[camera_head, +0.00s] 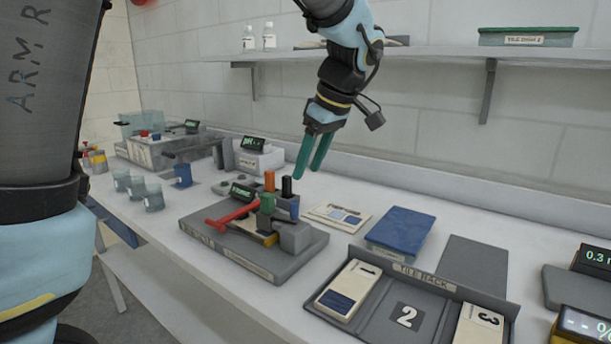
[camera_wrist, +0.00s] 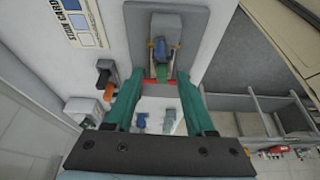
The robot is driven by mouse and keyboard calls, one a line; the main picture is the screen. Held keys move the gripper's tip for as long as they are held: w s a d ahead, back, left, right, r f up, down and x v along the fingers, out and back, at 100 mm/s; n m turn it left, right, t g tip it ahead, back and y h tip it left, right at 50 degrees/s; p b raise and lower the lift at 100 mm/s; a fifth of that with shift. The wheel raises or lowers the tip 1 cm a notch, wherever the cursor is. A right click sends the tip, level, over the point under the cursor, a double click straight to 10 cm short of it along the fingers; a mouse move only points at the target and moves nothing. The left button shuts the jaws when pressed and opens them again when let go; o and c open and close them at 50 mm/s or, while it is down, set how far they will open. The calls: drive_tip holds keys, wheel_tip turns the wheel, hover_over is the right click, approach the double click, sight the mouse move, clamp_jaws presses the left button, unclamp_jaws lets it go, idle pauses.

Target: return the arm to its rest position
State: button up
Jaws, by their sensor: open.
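My gripper (camera_head: 314,155) has green fingers. It hangs from my arm above the back of the bench, pointing down, and is open and empty. In the wrist view my gripper (camera_wrist: 160,84) shows its two fingers spread apart, with the bench equipment visible between and beyond them. Below and left of it in the head view is a grey device (camera_head: 225,245) with a red handle (camera_head: 232,215). An orange post (camera_head: 269,181) and a black post (camera_head: 287,187) stand at the device's back. The gripper is apart from all of these.
A tile rack (camera_head: 385,305) stands at front right, its slot 2 empty of a tile. A blue tile box (camera_head: 400,229) and a printed card (camera_head: 339,217) lie behind it. Glass beakers (camera_head: 153,196) stand at left. A wall shelf (camera_head: 420,53) runs behind my arm.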

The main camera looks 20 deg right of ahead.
idle(0.4)
drive_tip(key=a+f+m, duration=0.2)
drive_tip(key=a+f, duration=0.3)
drive_tip(key=a, duration=0.6)
drive_tip(key=a+f+m+g+h, duration=0.1)
drive_tip(key=a+f, duration=0.4)
drive_tip(key=a, duration=0.6)
drive_tip(key=a+f+m+g+h, duration=0.1)
drive_tip(key=a+f+m, duration=0.2)
drive_tip(key=a, duration=0.7)
wheel_tip(320, 180, down, 3)
drive_tip(key=shift+s+a+r+m, duration=0.2)
drive_tip(key=shift+s+a+m, duration=0.1)
drive_tip(key=shift+a, duration=0.1)
